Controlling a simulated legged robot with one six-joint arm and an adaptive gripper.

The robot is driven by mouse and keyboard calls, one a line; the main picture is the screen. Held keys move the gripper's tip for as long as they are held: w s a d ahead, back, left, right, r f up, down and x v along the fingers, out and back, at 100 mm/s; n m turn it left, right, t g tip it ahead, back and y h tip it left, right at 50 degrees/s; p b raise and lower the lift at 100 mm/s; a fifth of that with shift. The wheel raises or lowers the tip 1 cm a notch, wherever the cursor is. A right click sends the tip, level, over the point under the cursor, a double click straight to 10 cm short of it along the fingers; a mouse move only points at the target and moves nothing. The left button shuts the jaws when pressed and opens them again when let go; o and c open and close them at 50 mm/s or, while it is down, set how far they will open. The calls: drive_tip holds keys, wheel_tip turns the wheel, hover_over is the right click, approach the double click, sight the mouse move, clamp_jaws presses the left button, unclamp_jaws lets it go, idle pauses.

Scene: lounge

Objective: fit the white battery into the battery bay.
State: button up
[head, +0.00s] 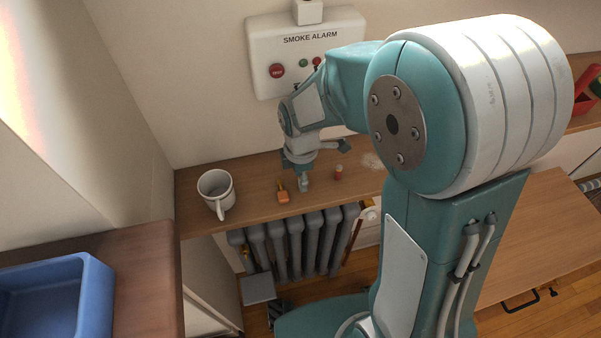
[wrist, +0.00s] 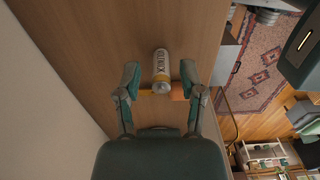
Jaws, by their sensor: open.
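The white battery (wrist: 161,64), with dark lettering and a yellowish band, is between the two fingers of my gripper (wrist: 160,78) in the wrist view. The fingers are spread wide, with a gap on each side of it. In the head view my gripper (head: 322,165) is low over the wooden shelf. A small red and pale upright item (head: 338,172) is close by there; I cannot tell whether it is the battery. The smoke alarm (head: 327,45) is on the wall above. I cannot make out a battery bay.
An orange-ended item (head: 282,191) lies on the shelf (head: 250,178); orange also shows behind the battery in the wrist view (wrist: 177,91). A white mug (head: 216,191) stands at the shelf's left. A radiator (head: 295,240) is below. A blue tray (head: 55,295) is at lower left.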

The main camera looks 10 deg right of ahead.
clamp_jaws()
drive_tip(key=shift+r, duration=0.2)
drive_tip(key=shift+r, duration=2.35)
